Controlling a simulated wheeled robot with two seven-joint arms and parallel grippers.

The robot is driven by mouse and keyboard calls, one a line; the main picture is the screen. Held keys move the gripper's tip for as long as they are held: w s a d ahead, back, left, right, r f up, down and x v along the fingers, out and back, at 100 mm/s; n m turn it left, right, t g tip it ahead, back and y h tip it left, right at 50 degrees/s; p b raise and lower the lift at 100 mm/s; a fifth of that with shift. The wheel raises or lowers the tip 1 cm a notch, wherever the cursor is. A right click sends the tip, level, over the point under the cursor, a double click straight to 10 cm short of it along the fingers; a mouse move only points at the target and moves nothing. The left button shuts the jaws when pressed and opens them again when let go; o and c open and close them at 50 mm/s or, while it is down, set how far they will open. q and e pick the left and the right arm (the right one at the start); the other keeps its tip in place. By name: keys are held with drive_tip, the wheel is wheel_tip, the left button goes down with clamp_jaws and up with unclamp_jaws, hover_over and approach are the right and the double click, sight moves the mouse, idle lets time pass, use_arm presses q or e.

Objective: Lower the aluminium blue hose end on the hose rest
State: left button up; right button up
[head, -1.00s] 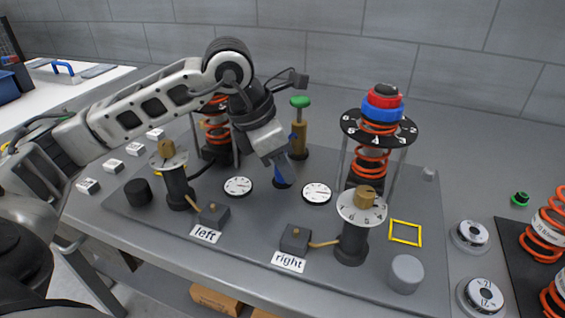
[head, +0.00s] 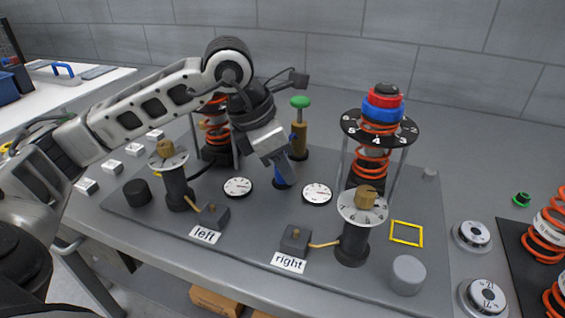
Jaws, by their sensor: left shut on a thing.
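My left gripper (head: 285,165) reaches in from the left and points down over the middle of the grey plate. It is shut on the blue hose end (head: 283,177), which shows as a small blue piece below the fingers, between two white dial gauges. The fingers and wrist hide its upper part, and I cannot tell whether its lower end touches what is under it. The hose rest cannot be clearly made out; the arm covers much of that area. My right gripper is not in view.
A brass cylinder with a green knob (head: 300,125) stands just behind the gripper. A spring tower (head: 380,130) with red and blue rings stands to the right. Dial posts (head: 174,185) (head: 353,235) stand at front left and right. The yellow-outlined square (head: 406,233) is empty.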

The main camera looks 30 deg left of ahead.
use_arm(q)
drive_tip(key=shift+f, duration=0.15)
drive_tip(key=o, duration=1.1)
wheel_tip(320, 180, up, 7)
drive_tip(key=p, duration=0.5)
drive_tip(key=shift+s, duration=0.1)
